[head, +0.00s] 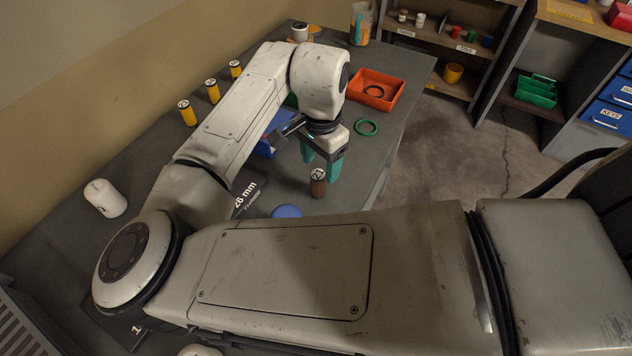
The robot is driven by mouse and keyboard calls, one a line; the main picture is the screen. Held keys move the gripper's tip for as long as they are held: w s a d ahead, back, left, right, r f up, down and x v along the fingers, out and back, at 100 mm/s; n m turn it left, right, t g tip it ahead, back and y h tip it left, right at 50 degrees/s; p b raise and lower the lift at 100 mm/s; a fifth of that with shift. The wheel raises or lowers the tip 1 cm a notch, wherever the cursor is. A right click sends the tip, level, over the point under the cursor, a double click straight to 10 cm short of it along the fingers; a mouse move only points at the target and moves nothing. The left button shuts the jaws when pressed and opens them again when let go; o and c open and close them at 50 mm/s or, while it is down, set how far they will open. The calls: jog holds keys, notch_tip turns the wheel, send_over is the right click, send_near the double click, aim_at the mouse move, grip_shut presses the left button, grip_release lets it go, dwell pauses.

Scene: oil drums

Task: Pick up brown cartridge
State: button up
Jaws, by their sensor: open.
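The brown cartridge (318,186) stands upright on the dark table, with a pale cap with dark marks on top. My gripper (321,170) has two green fingers and points down at the cartridge. The fingers are apart, one to the upper left of the cartridge and one to its right. The cartridge appears at or just in front of the gap between them. I cannot tell whether either finger touches it.
An orange tray (377,90) holding a dark ring and a green ring (366,128) lie beyond my gripper. Yellow cartridges (213,91) stand along the wall side. A blue disc (287,211) lies near the brown cartridge. A white cylinder (105,198) lies at the left.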

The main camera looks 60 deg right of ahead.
aim_at(317, 174)
jog(key=shift+w+a+f+p, duration=0.15)
jog(key=shift+f+p, duration=0.25)
jog(key=shift+f, duration=1.15)
jog(key=shift+w+a+f+p, duration=0.15)
jog(key=shift+f+p, duration=0.25)
jog(key=shift+f, duration=1.15)
jog(key=shift+s, duration=0.1)
jog(key=c, duration=1.2)
